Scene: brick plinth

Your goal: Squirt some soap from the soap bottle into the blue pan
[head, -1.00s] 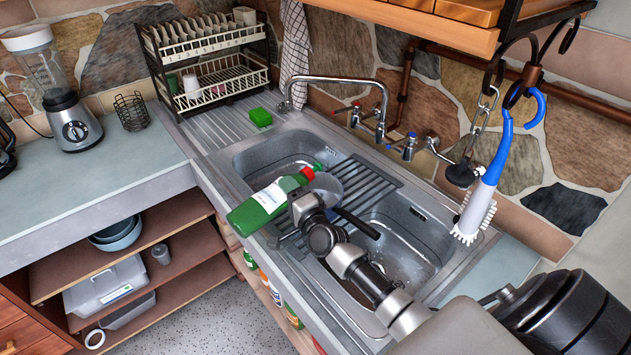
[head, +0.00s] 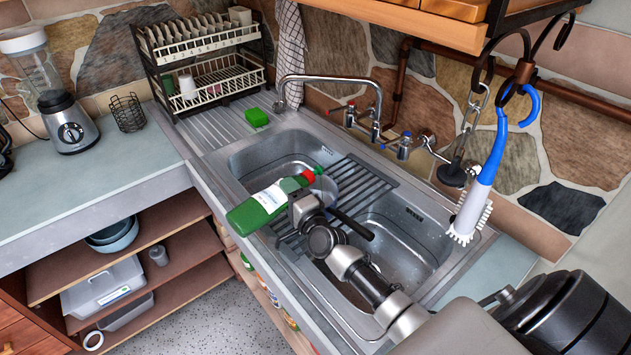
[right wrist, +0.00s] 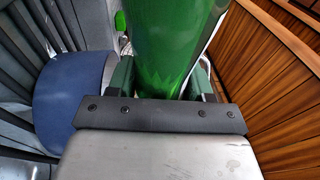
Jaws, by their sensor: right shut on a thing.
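The green soap bottle (head: 265,204) has a white label and a red cap (head: 308,176). It is tilted almost flat above the sink's front edge, its cap end pointing right, toward the pan. My right gripper (head: 300,205) is shut on the bottle; the green body (right wrist: 175,45) also fills the middle of the right wrist view. The pan (head: 327,187) lies at the sink's drainer behind my gripper, partly hidden, with its dark handle (head: 352,224) showing. Its blue side (right wrist: 70,110) shows in the right wrist view. I cannot see any soap in it. My left gripper is out of view.
The sink (head: 270,160) has two basins with a ribbed drainer between them. A tap (head: 378,105) rises behind it. A green sponge (head: 256,117) lies near a dish rack (head: 215,95). A blue-handled brush (head: 483,190) hangs at the right.

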